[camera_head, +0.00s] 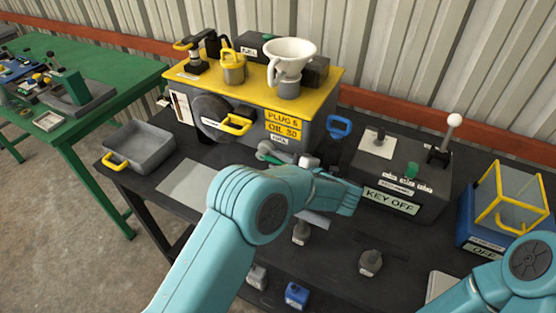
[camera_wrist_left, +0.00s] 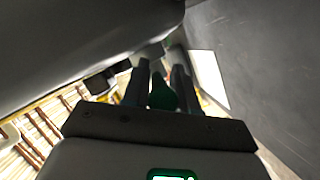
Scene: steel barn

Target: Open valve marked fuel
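The fuel label (camera_head: 279,139) is on the front of the yellow-topped engine box (camera_head: 262,92). In the left wrist view the green handle (camera_wrist_left: 162,97) lies between the two dark fingers of my left gripper (camera_wrist_left: 160,68). Little or no gap shows beside it, and I cannot tell whether both fingers press on it. The valve body is mostly hidden. My right gripper is out of view; only part of my right arm shows at bottom right.
A grey control box marked KEY OFF (camera_head: 397,183) stands to the right, with a white-knobbed lever (camera_head: 447,135). A grey tray (camera_head: 141,150) is at left and a blue-yellow case (camera_head: 507,207) at far right.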

